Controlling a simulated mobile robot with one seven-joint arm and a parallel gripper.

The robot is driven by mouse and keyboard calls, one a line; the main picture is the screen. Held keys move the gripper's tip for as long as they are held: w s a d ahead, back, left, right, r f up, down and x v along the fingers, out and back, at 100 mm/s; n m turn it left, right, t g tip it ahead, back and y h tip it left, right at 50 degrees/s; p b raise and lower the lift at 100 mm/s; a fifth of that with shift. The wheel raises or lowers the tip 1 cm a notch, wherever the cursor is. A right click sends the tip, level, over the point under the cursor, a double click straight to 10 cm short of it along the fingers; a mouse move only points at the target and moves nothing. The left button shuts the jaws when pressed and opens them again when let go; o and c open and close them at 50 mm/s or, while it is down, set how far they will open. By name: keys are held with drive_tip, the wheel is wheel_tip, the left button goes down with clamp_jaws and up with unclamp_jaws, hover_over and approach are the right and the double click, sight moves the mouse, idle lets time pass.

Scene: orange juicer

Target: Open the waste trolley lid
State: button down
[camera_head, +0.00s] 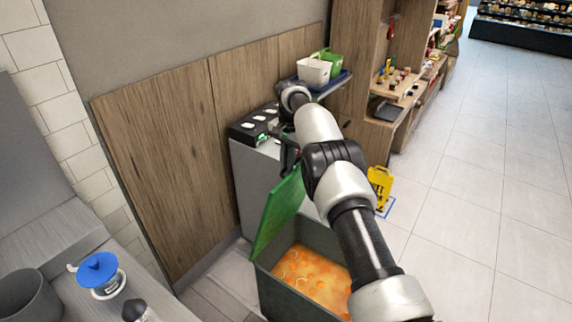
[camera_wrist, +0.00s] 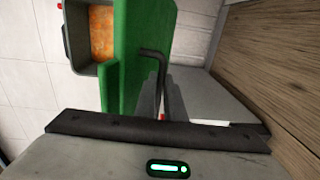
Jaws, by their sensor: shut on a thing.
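The waste trolley (camera_head: 305,297) is a dark grey bin filled with orange waste. Its green lid (camera_head: 278,212) is raised and stands steeply tilted on the bin's left side, with the opening uncovered. In the wrist view the lid (camera_wrist: 128,55) is seen nearly edge-on, with the bin's orange contents (camera_wrist: 101,32) to its left. A thin black bent handle (camera_wrist: 153,53) stands out from the lid's right face. My gripper (camera_head: 289,158) is at the lid's upper edge, shut on this handle. Its fingers (camera_wrist: 160,100) also show in the wrist view; their exact contact is partly hidden.
A grey counter (camera_head: 262,175) with a black-topped unit stands behind the lid, against a wooden panel wall (camera_head: 165,160). A yellow floor sign (camera_head: 380,185) stands to the right. Another counter with a blue-lidded item (camera_head: 98,268) is at lower left. The tiled floor at right is clear.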

drive_tip(key=shift+s+a+f, duration=0.3)
drive_tip(key=shift+f, duration=0.3)
drive_tip(key=c, duration=1.8)
unclamp_jaws()
drive_tip(key=shift+w+a+f, duration=0.1)
drive_tip(key=shift+c, duration=0.2)
drive_tip(key=shift+w, duration=0.1)
drive_tip(key=shift+w+d+r, duration=0.1)
drive_tip(key=shift+d+r, duration=0.1)
drive_tip(key=shift+r, duration=0.35)
drive_tip(key=r, duration=0.7)
drive_tip(key=shift+s+d, duration=0.2)
drive_tip(key=shift+s, duration=0.05)
